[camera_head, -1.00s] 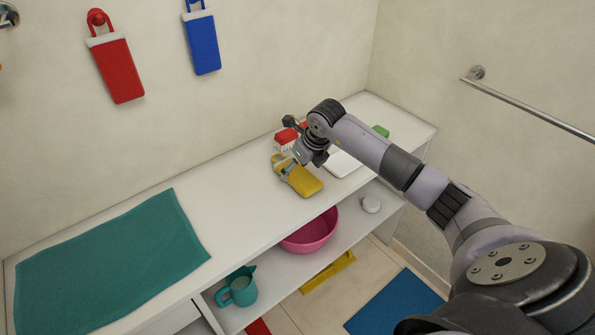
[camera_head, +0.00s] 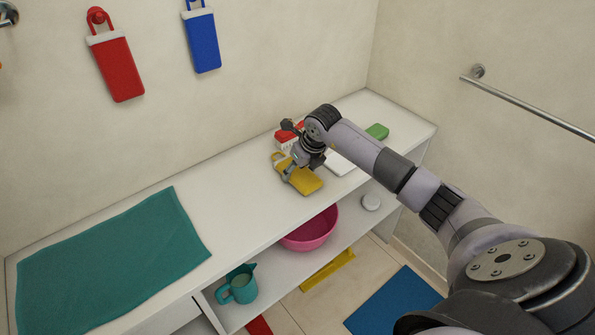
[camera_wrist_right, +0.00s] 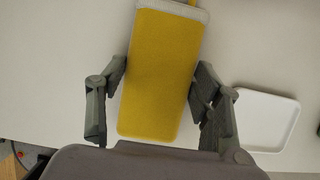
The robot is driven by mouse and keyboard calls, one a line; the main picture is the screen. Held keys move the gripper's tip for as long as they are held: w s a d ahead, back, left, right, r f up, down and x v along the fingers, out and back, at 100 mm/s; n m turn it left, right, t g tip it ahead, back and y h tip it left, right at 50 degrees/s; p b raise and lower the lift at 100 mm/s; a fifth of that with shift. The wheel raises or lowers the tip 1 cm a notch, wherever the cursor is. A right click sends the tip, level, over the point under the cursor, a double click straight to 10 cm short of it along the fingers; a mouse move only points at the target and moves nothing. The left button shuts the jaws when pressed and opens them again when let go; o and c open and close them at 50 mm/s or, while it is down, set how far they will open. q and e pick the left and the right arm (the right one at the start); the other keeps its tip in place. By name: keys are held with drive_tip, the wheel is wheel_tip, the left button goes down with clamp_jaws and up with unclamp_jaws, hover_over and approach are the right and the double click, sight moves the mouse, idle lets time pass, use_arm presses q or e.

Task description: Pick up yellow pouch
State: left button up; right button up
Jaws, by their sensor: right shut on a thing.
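The yellow pouch (camera_head: 304,184) lies flat on the white counter in the head view, partly hidden by my right gripper (camera_head: 299,174). In the right wrist view the yellow pouch (camera_wrist_right: 160,75) has a pale band at its top edge. The fingers of my right gripper (camera_wrist_right: 160,90) are on both long sides of the pouch there, shut on it. The pouch still appears to rest on the counter. My left gripper is not in view.
A white tray (camera_head: 340,163) lies right of the pouch, with a green item (camera_head: 377,131) beyond. A red-and-white item (camera_head: 285,138) stands behind the gripper. A teal towel (camera_head: 110,258) covers the counter's left. A pink bowl (camera_head: 312,232) and teal jug (camera_head: 238,287) sit on the shelf below.

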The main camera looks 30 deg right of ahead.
sight(299, 172)
drive_tip(key=c, duration=0.3)
wheel_tip(299, 172, up, 20)
drive_tip(key=shift+r+b, duration=0.1)
drive_tip(key=shift+b, duration=0.6)
idle(0.5)
